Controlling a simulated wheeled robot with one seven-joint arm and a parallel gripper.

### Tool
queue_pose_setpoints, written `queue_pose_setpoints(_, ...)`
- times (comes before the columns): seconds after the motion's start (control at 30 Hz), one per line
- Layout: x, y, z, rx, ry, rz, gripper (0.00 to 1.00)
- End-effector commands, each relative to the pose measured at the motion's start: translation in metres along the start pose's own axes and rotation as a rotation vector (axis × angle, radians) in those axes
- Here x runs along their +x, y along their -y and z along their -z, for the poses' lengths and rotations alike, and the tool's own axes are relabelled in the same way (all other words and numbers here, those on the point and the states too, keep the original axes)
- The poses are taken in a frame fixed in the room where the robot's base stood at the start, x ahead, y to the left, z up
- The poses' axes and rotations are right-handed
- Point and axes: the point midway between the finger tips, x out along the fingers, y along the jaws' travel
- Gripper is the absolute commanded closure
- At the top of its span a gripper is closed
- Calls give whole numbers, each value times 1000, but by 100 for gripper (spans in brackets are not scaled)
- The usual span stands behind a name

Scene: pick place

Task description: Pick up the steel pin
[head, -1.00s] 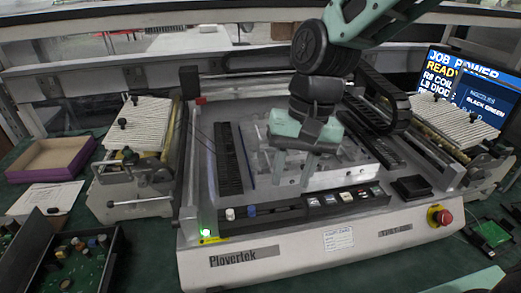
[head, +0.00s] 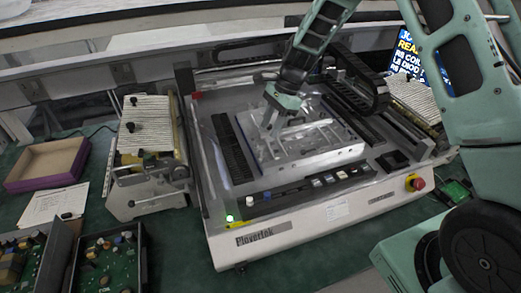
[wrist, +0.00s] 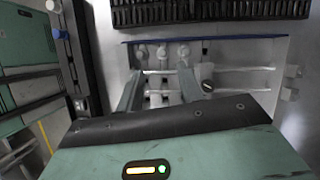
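My gripper (head: 270,126) is over the clear and metal fixture plate (head: 325,150) on the machine bed. In the wrist view its two fingers stand apart, with a gap between the tips (wrist: 161,82), and I see nothing clamped there. Several small pale, pin-like or knob-like parts (wrist: 162,52) stand on the fixture just past the fingertips. I cannot tell which of these is the steel pin. In the head view the parts under the gripper are too small to make out.
The fixture sits in a white Plovertek machine (head: 290,232) with a red stop button (head: 417,184) at its front right. A black slotted strip (head: 232,147) lies left of the fixture. A purple-edged box (head: 47,160) and circuit boards (head: 108,262) are at the left.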

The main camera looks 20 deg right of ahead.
Motion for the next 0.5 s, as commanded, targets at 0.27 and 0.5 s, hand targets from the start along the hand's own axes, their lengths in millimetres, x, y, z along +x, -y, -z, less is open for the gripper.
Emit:
queue_pose_setpoints(0.27, 26, 0, 0, 0, 0, 0, 63)
queue_pose_setpoints(0.5, 50, 2, 2, 0, 0, -3, 63)
